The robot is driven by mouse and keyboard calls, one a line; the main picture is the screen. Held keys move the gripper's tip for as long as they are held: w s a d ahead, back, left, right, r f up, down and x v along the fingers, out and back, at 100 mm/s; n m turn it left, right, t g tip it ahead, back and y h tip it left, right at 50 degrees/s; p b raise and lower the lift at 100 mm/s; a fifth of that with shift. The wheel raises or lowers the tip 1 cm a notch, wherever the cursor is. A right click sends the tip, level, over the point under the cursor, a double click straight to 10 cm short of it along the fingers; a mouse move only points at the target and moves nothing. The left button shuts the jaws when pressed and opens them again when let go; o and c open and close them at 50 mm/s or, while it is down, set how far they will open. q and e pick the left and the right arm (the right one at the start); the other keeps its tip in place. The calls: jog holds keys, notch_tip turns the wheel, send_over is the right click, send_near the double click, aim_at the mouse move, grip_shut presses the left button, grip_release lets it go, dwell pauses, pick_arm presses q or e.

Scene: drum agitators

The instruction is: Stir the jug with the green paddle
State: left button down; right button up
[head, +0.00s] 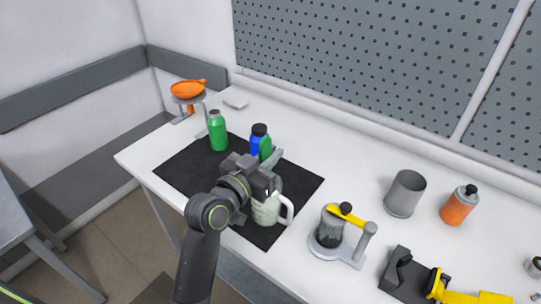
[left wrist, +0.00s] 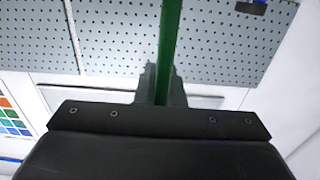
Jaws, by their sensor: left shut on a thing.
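The jug (head: 266,213) is pale green with a white handle on its right. It stands upright near the front of the black mat (head: 185,165). My left gripper (head: 268,168) is above and slightly behind the jug in the picture, and my arm covers part of the jug's top. It is shut on the green paddle, whose green shaft (left wrist: 169,45) rises between the fingers in the left wrist view. A green part (head: 265,149) shows just beyond the gripper in the head view. The paddle's lower end is hidden, so I cannot tell whether it is inside the jug. My right gripper is not in view.
A green bottle (head: 218,132) and a blue bottle (head: 257,137) stand behind on the mat. To the right are a grey cup (head: 405,193), an orange bottle (head: 459,206) and a yellow-handled device (head: 330,230).

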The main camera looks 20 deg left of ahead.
pick_arm(q)
notch_tip(320, 180, up, 13)
jog(key=p, duration=1.1)
